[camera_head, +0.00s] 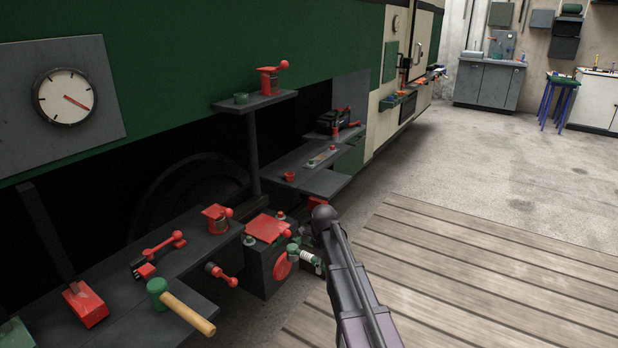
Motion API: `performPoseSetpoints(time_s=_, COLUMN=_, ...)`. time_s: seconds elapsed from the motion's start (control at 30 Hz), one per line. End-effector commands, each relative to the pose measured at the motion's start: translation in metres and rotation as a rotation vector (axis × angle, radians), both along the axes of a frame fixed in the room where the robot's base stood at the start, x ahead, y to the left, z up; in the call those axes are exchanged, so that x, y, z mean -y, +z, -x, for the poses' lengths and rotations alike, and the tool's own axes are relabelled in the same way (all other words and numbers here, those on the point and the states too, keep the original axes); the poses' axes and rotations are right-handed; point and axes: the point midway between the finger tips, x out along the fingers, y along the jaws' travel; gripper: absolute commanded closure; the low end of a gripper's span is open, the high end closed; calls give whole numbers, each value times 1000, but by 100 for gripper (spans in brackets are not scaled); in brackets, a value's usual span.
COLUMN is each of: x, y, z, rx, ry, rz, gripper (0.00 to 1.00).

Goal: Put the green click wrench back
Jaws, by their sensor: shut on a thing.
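My arm (351,284) rises from the bottom of the head view, and its upper end stands just right of a dark box with a red top (267,228). I cannot make out my gripper's jaws; the arm's end is hidden or merges with the dark parts there. I cannot pick out the green click wrench for certain. A small green part (292,248) and a pale ribbed part (309,257) show close to the left of my arm, beside a red disc (282,266). I cannot tell whether either belongs to the wrench.
A grey shelf at the left holds a green-headed hammer (182,307), a red lever (164,245) and a red-topped pot (217,219). Another shelf (254,101) stands higher. The green tram side fills the left. Wooden decking (470,280) and clear floor lie right.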

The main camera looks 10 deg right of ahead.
Motion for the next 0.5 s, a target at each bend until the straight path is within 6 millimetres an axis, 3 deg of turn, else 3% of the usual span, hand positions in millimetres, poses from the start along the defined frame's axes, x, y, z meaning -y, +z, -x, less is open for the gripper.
performPoseSetpoints(time_s=0.5, x=7, y=0, z=0, rx=0, ry=-8, rz=0, gripper=100)
